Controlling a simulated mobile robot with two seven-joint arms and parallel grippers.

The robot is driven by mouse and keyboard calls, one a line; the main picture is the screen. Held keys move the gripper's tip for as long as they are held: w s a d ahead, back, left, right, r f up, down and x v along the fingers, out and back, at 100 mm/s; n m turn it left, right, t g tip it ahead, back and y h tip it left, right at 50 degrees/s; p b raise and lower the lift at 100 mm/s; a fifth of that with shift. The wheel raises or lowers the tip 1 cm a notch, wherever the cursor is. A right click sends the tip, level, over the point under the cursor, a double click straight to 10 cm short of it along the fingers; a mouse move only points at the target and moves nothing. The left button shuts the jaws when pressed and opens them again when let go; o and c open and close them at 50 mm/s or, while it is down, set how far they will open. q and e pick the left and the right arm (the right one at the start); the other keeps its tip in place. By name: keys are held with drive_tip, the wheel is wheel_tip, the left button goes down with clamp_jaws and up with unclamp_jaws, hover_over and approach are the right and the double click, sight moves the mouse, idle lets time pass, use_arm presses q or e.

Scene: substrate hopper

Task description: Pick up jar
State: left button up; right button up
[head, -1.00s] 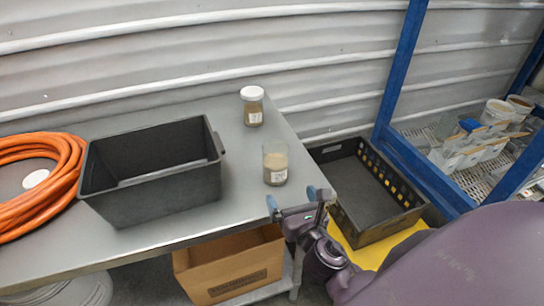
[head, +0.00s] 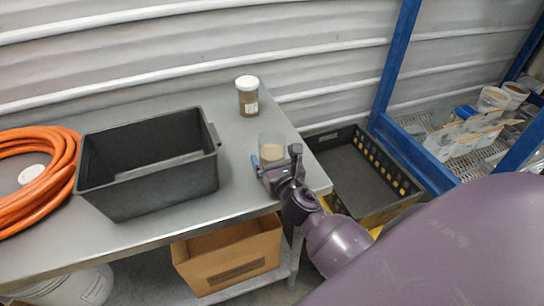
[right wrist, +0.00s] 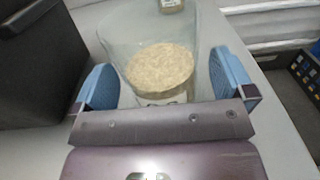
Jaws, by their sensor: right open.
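An open glass jar (head: 272,146) with beige granular substrate stands upright on the metal table near its right end. In the right wrist view the jar (right wrist: 160,68) lies between the two blue finger pads of my right gripper (right wrist: 165,82). The pads are apart, with a gap to the jar on both sides. In the head view my right gripper (head: 276,160) is at the near side of the jar, hiding its lower part. A second jar (head: 247,97) with a white lid stands farther back. My left gripper is not in view.
A black bin (head: 150,190) stands on the table (head: 235,205) left of the jars. An orange hose coil (head: 40,170) lies at far left. A black crate (head: 350,175) is beyond the table's right edge. A cardboard box (head: 225,262) sits below.

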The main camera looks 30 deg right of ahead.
drive_tip(key=shift+w+d, duration=0.15)
drive_tip(key=shift+w, duration=0.5)
drive_tip(key=shift+c, duration=0.3)
drive_tip(key=c, duration=1)
drive_tip(key=shift+c, duration=0.2)
wheel_tip(320, 180, up, 20)
drive_tip(key=p, duration=0.5)
drive_tip(key=shift+p, duration=0.35)
